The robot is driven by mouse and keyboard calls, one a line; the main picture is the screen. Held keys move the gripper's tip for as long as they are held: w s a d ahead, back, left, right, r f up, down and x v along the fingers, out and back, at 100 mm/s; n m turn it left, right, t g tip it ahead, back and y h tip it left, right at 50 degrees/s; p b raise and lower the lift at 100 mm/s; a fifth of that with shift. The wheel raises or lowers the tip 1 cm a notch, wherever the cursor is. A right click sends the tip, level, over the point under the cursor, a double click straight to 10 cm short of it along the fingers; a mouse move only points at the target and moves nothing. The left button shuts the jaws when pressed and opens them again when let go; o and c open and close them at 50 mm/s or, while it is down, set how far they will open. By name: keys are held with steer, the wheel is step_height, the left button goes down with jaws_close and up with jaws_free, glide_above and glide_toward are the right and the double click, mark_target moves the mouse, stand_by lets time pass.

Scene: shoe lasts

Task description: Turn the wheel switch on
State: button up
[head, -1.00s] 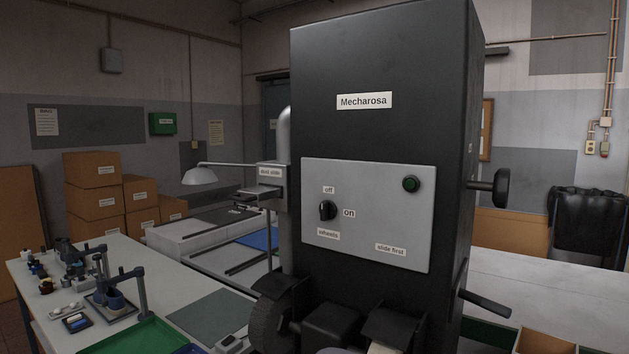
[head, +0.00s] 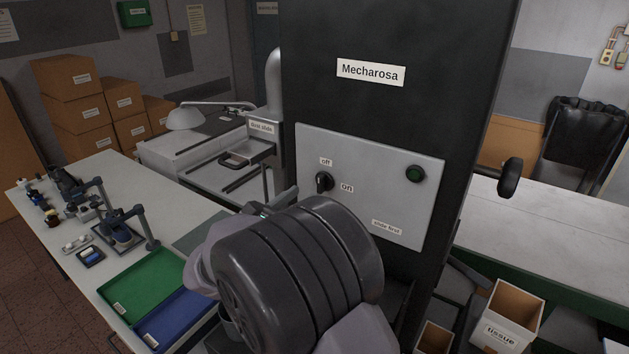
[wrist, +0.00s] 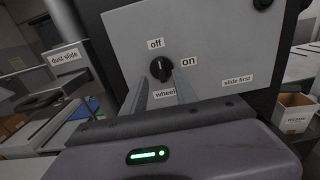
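The wheel switch is a black rotary knob (head: 324,182) on the grey panel (head: 385,165) of the Mecharosa machine. Its grip stands upright, towards the "off" label (head: 326,161); the "on" label (head: 347,188) is to its right. The knob (wrist: 161,69) also shows in the wrist view, above the partly covered "wheels" label (wrist: 165,94). My gripper (wrist: 161,84) is open, its two fingers apart and pointing at the panel just below the knob, one towards each side. I cannot tell if they touch anything. In the head view my arm hides most of the gripper (head: 278,203).
A green round button (head: 414,174) and a "slide first" label (head: 386,227) are on the same panel. The dust slide (head: 262,127) is left of the machine. A table with green (head: 155,283) and blue trays stands at left. A tissue box (head: 506,312) is at lower right.

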mark_target(319, 182)
steer(key=p+x, duration=0.1)
steer(key=x, duration=0.5)
steer(key=shift+w+d, duration=0.15)
jaws_close()
